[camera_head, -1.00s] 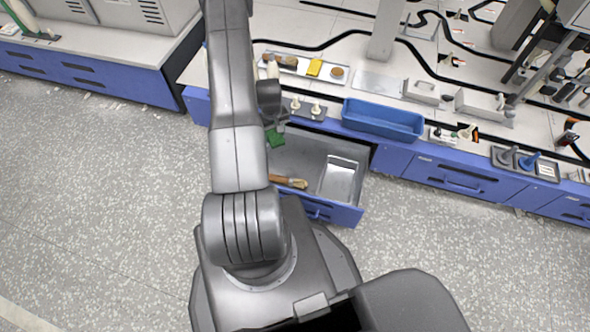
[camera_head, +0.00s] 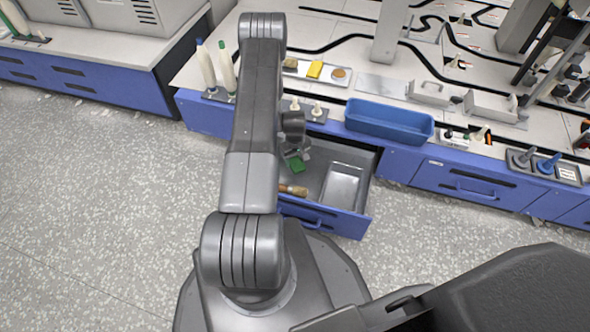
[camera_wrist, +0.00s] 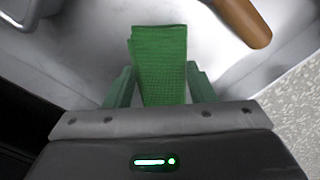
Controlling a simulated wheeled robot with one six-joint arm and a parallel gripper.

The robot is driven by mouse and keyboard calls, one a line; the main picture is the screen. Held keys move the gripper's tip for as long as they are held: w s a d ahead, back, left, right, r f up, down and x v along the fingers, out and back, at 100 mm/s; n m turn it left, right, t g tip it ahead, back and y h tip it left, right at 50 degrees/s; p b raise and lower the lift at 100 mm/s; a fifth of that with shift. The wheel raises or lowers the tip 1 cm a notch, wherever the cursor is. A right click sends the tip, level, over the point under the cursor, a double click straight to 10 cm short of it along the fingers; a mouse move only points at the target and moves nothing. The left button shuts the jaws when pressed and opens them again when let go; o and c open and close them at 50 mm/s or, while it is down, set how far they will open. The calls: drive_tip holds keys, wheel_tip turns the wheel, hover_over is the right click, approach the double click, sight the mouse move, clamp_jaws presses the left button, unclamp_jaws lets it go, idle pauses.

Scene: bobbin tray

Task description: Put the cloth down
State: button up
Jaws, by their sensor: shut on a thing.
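The green cloth (camera_wrist: 160,62) hangs between the two fingers of my gripper (camera_wrist: 158,85) in the wrist view. The gripper is shut on it. In the head view the cloth (camera_head: 297,165) shows as a small green patch below my gripper (camera_head: 296,153), over the open drawer (camera_head: 325,158). The wrist view shows the pale drawer floor behind the cloth. I cannot tell whether the cloth touches the floor.
The drawer holds a wooden-handled tool (camera_head: 292,190) at its front and a metal tray (camera_head: 342,186) on its right. A blue bin (camera_head: 388,121) stands on the counter behind. White bottles (camera_head: 206,66) stand at the counter's left.

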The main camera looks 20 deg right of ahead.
sight(295, 167)
drive_tip(key=shift+f+b, duration=0.7)
drive_tip(key=shift+f, duration=1.8)
drive_tip(key=shift+f, duration=0.25)
drive_tip(key=o, duration=1)
drive_tip(key=shift+r, duration=0.1)
wheel_tip(295, 167, up, 12)
drive_tip(key=p, duration=0.4)
drive_tip(key=shift+r, duration=0.15)
drive_tip(key=shift+f+b, duration=1.3)
drive_tip(key=shift+f, duration=2.85)
